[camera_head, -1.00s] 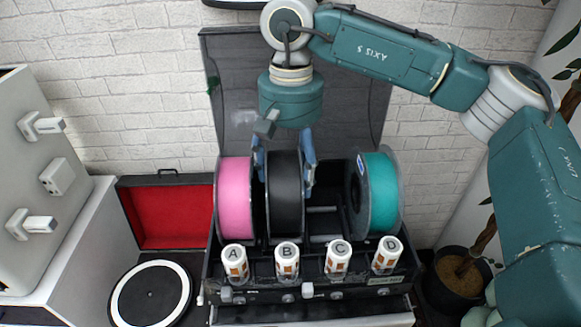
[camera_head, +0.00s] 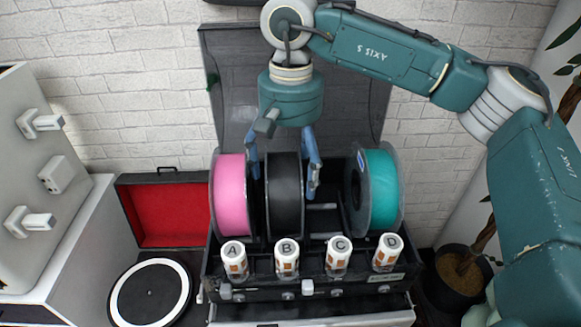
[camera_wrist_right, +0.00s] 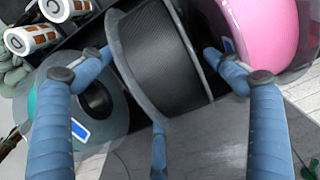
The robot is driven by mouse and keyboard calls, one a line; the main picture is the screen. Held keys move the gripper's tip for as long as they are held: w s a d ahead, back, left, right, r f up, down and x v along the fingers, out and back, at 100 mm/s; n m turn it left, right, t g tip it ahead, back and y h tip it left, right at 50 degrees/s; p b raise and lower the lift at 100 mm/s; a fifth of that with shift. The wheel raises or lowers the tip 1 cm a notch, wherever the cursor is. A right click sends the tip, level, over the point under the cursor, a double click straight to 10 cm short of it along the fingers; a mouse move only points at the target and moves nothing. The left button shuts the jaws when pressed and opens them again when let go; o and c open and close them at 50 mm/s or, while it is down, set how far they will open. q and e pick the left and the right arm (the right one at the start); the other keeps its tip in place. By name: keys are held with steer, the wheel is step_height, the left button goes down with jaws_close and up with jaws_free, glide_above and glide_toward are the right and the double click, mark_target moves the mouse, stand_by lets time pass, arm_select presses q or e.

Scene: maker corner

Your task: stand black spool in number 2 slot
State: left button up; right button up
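The black spool (camera_head: 286,195) stands upright in the rack, behind the bottle marked B, between the pink spool and an empty gap. It also shows in the wrist view (camera_wrist_right: 165,60). My right gripper (camera_head: 284,188) hangs above it with its blue fingers spread on either side. The wrist view shows the fingers (camera_wrist_right: 158,55) around the spool, apparently clear of its flanges. The spool's bottom is hidden inside the rack, and I cannot read a slot number. My left gripper is out of view.
The pink spool (camera_head: 231,195) stands close on the left, the teal spool (camera_head: 380,190) on the right beyond the gap. Several lettered bottles (camera_head: 287,260) line the rack's front (camera_head: 260,293). The dark raised lid (camera_head: 350,95) is behind. A red-lined case (camera_head: 165,215) lies left.

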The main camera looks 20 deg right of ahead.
steer(key=shift+f, duration=0.1)
step_height(320, 180, up, 12)
steer(key=shift+r, duration=0.1)
stand_by(0.5)
stand_by(0.5)
